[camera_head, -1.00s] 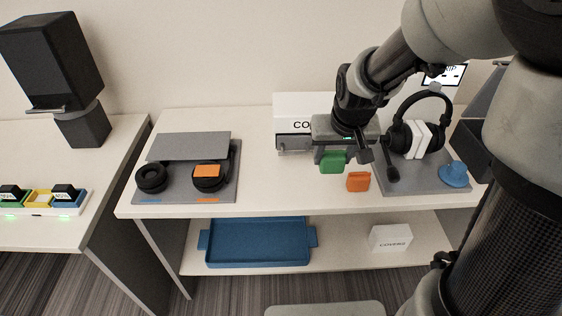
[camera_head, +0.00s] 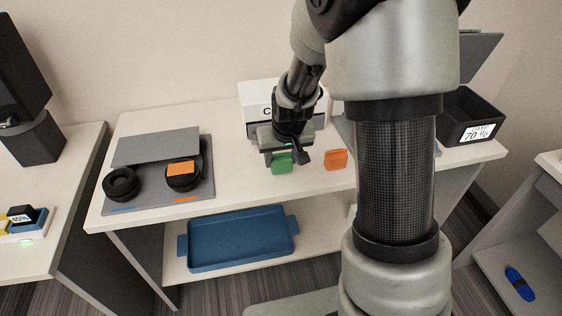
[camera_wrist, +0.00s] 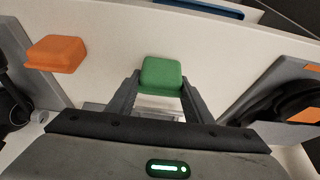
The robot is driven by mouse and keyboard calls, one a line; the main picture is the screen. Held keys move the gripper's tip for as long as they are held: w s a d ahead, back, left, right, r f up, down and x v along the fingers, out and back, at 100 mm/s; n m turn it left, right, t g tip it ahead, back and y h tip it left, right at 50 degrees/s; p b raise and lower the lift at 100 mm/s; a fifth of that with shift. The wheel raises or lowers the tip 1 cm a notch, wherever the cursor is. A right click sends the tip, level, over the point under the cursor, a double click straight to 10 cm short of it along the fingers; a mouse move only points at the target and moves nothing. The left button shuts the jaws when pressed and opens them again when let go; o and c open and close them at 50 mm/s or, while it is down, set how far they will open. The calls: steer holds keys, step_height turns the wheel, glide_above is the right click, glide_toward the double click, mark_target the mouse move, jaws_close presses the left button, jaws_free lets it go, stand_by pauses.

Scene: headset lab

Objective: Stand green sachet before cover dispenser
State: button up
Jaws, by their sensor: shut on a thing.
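The green sachet (camera_head: 282,163) is held upright between the fingers of my gripper (camera_head: 280,154), in front of the white cover dispenser (camera_head: 256,97). In the wrist view the green sachet (camera_wrist: 161,74) sits between the two fingertips of my gripper (camera_wrist: 160,88), which are shut on its sides. The sachet is at or close to the table top; I cannot tell if it touches. My arm and gripper hide much of the dispenser and its lettering.
An orange sachet (camera_head: 336,159) stands to the right of the green one; it also shows in the wrist view (camera_wrist: 56,53). A grey mat (camera_head: 150,197) with ear cushions lies left. A blue tray (camera_head: 240,262) is on the shelf below. A black bin (camera_head: 468,118) stands far right.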

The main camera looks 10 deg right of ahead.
steer(key=shift+f, duration=0.3)
steer(key=shift+f, duration=0.1)
steer(key=shift+f, duration=0.15)
steer(key=o, duration=1)
steer(key=shift+o, duration=0.2)
